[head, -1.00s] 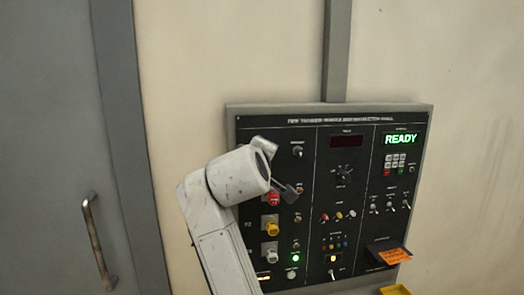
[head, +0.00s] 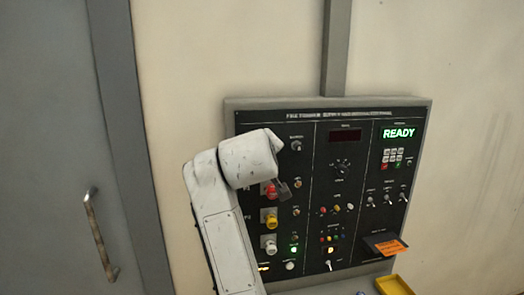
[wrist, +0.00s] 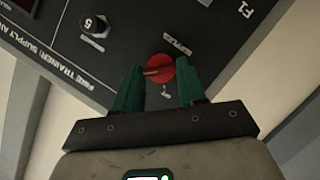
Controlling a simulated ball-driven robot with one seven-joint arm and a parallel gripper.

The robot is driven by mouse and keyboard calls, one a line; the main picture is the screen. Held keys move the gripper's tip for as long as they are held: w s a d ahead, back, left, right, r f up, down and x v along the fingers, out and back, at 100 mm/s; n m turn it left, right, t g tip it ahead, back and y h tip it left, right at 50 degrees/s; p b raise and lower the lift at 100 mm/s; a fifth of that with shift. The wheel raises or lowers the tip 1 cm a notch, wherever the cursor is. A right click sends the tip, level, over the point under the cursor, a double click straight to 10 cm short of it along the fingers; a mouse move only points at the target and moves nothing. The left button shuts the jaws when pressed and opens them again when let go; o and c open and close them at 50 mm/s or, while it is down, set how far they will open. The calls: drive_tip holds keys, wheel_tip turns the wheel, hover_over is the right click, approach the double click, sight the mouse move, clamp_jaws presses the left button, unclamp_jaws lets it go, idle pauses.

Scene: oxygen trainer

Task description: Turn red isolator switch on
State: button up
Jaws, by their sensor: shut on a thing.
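The red isolator switch (wrist: 160,70) is a round red knob with a raised bar, near the panel's upper corner in the wrist view. The bar lies roughly across the picture, from one finger towards the other. My gripper (wrist: 159,78) has its two green fingers on either side of the knob and is shut on it. Small labels beside the knob are too blurred to read surely. In the head view my arm's end covers this switch, and the fingertips are hidden.
The black control panel (head: 315,117) has a green READY display (head: 398,133). Below my wrist are a red knob (head: 270,190), a yellow knob (head: 271,221) and a white knob (head: 271,248). An orange card (head: 391,247) and yellow tray (head: 396,287) are at lower right.

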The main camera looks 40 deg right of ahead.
drive_tip(key=shift+f, duration=0.2)
drive_tip(key=o, duration=1.1)
drive_tip(key=shift+r, duration=0.1)
drive_tip(key=shift+c, duration=0.2)
drive_tip(key=b+v, duration=0.2)
drive_tip(key=v, duration=0.8)
drive_tip(key=shift+s+a+r, duration=0.15)
drive_tip(key=shift+s+a, duration=0.05)
drive_tip(key=shift+a, duration=0.05)
